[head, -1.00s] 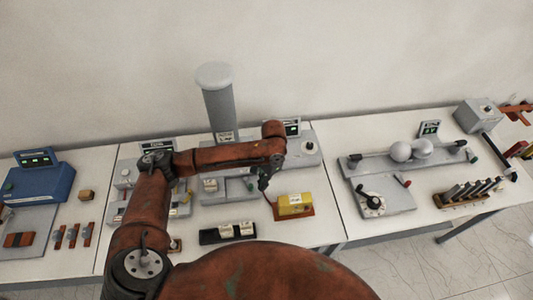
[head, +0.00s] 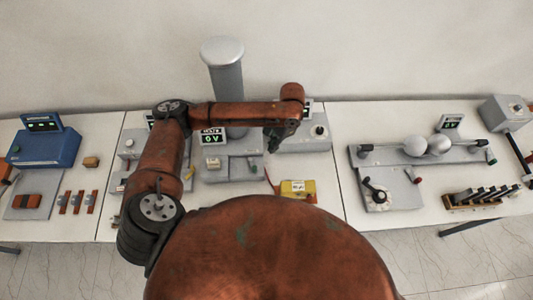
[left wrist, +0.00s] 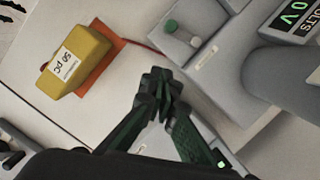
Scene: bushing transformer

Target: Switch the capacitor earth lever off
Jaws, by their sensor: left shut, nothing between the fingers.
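A yellow block (head: 297,188) with a white label stands on an orange base on the middle table. It also shows in the left wrist view (left wrist: 73,63), where its label seems to read "50 pC". A thin red line runs from that base toward a grey unit (head: 232,167). A green-topped knob (left wrist: 171,27) shows on a grey unit. My left gripper (head: 272,147) hangs above the middle table, behind the yellow block. In the left wrist view its fingers (left wrist: 158,82) are together and empty. I cannot pick out the capacitor earth lever for certain. My right gripper is out of view.
A tall grey column (head: 226,85) rises behind my left forearm, beside a "0 V" display (head: 212,138). A blue unit (head: 45,147) stands at the left.

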